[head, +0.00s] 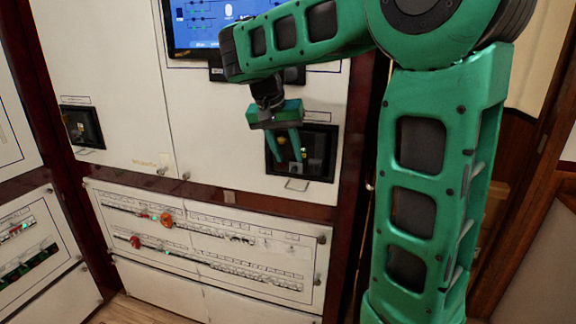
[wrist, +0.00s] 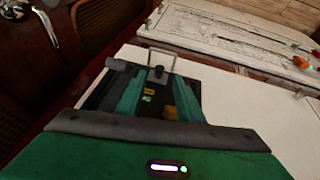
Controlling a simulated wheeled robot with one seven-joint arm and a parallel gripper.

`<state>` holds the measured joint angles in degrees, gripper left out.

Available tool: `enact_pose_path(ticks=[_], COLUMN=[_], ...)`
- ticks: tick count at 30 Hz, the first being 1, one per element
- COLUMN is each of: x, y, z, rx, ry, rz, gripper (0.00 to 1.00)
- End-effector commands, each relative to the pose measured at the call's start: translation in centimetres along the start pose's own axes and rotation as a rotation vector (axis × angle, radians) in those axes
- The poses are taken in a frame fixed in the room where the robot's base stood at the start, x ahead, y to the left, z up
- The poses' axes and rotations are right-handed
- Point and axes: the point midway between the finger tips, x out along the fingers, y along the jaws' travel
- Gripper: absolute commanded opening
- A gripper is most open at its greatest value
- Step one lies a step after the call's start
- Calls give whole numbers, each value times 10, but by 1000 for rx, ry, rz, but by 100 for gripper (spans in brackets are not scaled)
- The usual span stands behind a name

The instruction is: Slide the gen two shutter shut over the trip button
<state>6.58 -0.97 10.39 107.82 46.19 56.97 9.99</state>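My gripper (head: 286,158) is in front of the dark recessed box (head: 318,150) on the right of the white cabinet, its fingers pointing at it. In the wrist view the two green fingers (wrist: 157,98) are apart with nothing between the tips. Beyond them is the dark recess with a black knob (wrist: 155,74), a small yellow label (wrist: 149,92) and a yellow round part (wrist: 170,112), possibly the trip button. I cannot make out the shutter's panel or read the gen two label.
A similar dark recess (head: 82,127) is at the cabinet's left. A screen (head: 215,22) is above my gripper. Below is a breaker panel (head: 215,240) with rows of switches and orange-red knobs (head: 166,219). The cabinet face between the recesses is clear.

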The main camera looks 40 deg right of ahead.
Motion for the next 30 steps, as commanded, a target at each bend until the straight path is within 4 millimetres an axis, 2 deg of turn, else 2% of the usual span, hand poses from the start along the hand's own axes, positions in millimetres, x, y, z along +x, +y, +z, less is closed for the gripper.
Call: enact_pose_path(ticks=[3,9,20,21,25,30], x=[20,40,45,45,45,45], y=[1,1,0,0,0,0], z=[0,0,0,0,0,0], rx=[0,1,1,1,1,1], ry=[-3,-2,0,0,0,0], rz=[2,1,-1,-1,-1,-1], gripper=[34,34,34,31,0,0])
